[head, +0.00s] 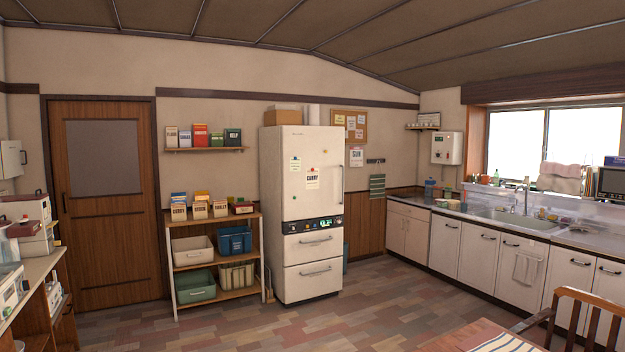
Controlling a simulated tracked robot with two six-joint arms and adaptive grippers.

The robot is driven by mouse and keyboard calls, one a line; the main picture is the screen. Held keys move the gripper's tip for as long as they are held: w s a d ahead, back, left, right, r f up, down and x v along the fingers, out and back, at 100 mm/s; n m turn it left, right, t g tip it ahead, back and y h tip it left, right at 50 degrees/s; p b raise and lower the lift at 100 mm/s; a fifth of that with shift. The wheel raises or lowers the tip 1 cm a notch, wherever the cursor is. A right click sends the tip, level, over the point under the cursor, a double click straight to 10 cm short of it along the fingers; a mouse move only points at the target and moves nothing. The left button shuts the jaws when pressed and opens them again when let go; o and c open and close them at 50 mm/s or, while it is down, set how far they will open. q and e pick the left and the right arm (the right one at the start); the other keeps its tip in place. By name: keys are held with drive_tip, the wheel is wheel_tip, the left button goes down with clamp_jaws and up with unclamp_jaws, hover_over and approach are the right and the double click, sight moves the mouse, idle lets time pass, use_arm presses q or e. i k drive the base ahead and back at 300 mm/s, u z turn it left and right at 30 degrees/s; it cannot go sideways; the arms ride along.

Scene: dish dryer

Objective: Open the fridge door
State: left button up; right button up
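A tall cream fridge (307,210) stands against the back wall, near the middle of the head view. Its large upper door (306,205) looks shut, with notes and magnets on it. A long vertical handle (342,184) runs along the right edge of that door. A dark control strip (312,226) and two drawers with horizontal handles (316,239) are below the door, and the drawers look shut. Neither of my grippers shows in the head view. The fridge is across the room from the camera.
A shelf rack (215,213) with bins stands left of the fridge, beside a wooden door (103,240). Cabinets and a sink counter (471,240) run along the right. A table (490,338) and chair (580,300) are at the front right. The patterned floor (345,318) before the fridge is clear.

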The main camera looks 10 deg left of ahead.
sight(312, 158)
drive_tip(key=u, duration=0.8)
drive_tip(key=i, duration=4.95)
drive_tip(key=z, duration=1.7)
